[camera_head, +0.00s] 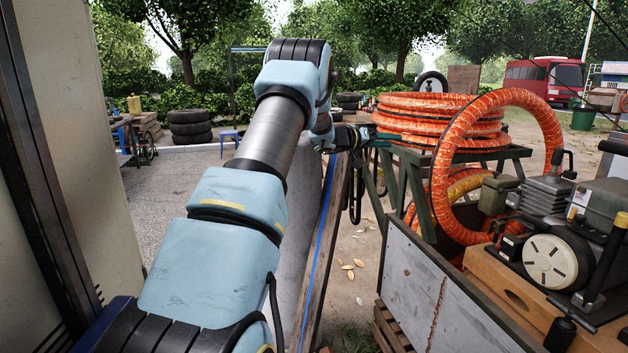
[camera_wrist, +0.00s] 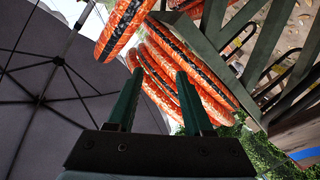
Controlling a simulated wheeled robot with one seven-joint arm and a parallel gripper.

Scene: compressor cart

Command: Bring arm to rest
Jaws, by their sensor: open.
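My arm stretches forward through the middle of the head view, bent at the elbow. My gripper (camera_head: 384,138) is at its far end, beside the coiled orange hose (camera_head: 440,120) on a green metal stand (camera_head: 398,185). In the wrist view my gripper's two green fingers (camera_wrist: 158,90) stand apart with a gap between them. The orange hose (camera_wrist: 165,62) shows beyond and between the fingertips. Nothing is seen held in the fingers. I cannot tell whether a fingertip touches the hose or the stand.
A compressor (camera_head: 553,262) sits on a wooden cart to the right, with a hose loop (camera_head: 440,185) rising beside it. A metal panel (camera_head: 430,290) fronts the cart. A pale wall (camera_head: 60,170) stands close on the left. Open paving (camera_head: 180,190) lies left of my arm.

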